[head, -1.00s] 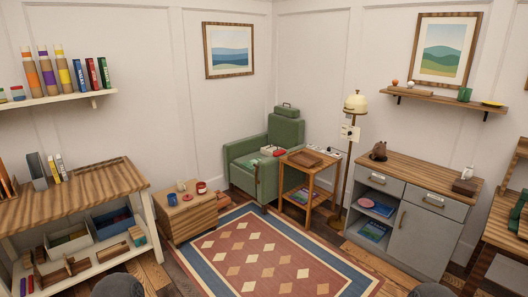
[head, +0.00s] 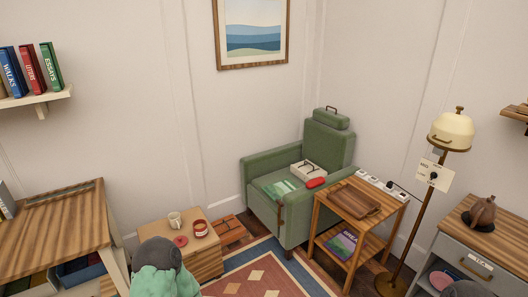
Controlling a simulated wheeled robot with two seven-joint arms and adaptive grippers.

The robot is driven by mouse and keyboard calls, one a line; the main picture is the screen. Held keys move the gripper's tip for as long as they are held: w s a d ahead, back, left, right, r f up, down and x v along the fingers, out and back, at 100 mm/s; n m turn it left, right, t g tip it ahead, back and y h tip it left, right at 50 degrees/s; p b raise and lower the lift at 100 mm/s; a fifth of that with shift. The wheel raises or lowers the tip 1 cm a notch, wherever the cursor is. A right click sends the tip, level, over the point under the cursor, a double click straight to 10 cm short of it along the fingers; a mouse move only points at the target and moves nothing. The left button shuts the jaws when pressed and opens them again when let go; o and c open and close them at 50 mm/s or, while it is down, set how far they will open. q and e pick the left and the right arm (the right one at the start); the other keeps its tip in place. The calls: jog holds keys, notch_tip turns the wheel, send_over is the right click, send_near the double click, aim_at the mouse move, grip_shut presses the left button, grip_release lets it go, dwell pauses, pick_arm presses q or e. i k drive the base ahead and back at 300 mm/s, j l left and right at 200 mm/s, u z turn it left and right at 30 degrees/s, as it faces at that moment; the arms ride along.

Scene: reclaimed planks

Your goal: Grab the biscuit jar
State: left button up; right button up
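I cannot make out a clear biscuit jar in the head view. A small red pot with a pale band (head: 200,229) stands on a low wooden chest (head: 208,263), beside a cream mug (head: 174,219) and a flat red round thing (head: 180,240). I cannot tell if the red pot is a jar. A dark brown rounded pot (head: 482,211) sits on the grey cabinet (head: 450,246) at the right edge. Neither gripper shows; only rounded parts of my arms are at the bottom edge.
A green armchair (head: 262,165) holds a white tray (head: 311,166) and a red case (head: 316,183). A wooden side table (head: 390,216) and a floor lamp (head: 451,131) stand right of it. A wooden desk (head: 55,238) is at left. The patterned rug (head: 252,272) is clear where visible.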

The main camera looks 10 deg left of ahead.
aim_at(200, 227)
jog(key=i+l+u, duration=0.1)
jog(key=i+u, duration=0.3)
jog(key=i+l+u, duration=0.25)
jog(key=i+u, duration=0.15)
jog(key=i, duration=0.2)
jog(key=i+l+u, duration=0.55)
jog(key=u, duration=0.25)
jog(key=i+l+u, duration=0.25)
jog(key=u, duration=0.2)
jog(key=i+l+u, duration=0.4)
jog(key=l+u, duration=0.2)
jog(key=u, duration=0.2)
jog(key=i+l+u, duration=0.1)
jog(key=l+u, duration=0.45)
jog(key=i+l+u, duration=0.15)
jog(key=l, duration=0.25)
